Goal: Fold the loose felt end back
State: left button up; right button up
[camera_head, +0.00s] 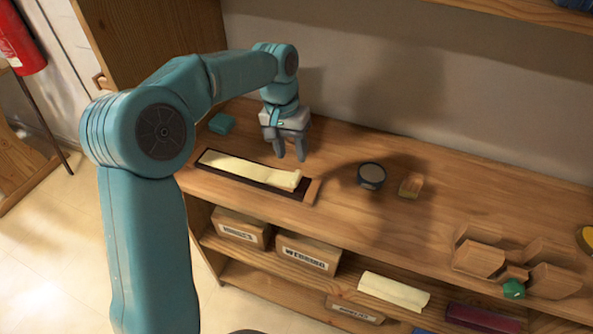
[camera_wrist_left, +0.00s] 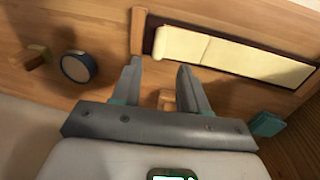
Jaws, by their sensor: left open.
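A long cream felt strip (camera_head: 235,168) lies on a dark tray (camera_head: 262,184) on the wooden bench top. Its right end (camera_head: 287,179) looks curled or raised. In the left wrist view the felt (camera_wrist_left: 240,57) shows the same raised end (camera_wrist_left: 181,44) near a wooden end block (camera_wrist_left: 138,30). My left gripper (camera_head: 290,159) is open and empty, pointing down just behind the felt's right part, apart from it. In the left wrist view its two fingers (camera_wrist_left: 160,78) are spread, short of the felt. My right gripper is not seen.
A round dark pot (camera_head: 371,175) and a small wooden block (camera_head: 411,186) stand to the right of the tray. A teal block (camera_head: 222,123) sits behind its left end. Several wooden pieces (camera_head: 478,258) lie at the far right. Boxes (camera_head: 308,253) fill the shelf below.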

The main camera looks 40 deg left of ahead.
aim_at(296, 174)
pick_arm(q)
jog(key=f, duration=0.4)
jog(key=d+f, duration=0.1)
jog(key=f, duration=0.1)
jog(key=shift+w+f, duration=0.1)
jog(key=shift+f, duration=0.2)
jog(key=shift+d, duration=0.15)
jog(key=shift+f, duration=0.1)
jog(key=shift+c, duration=0.6)
grip_shut()
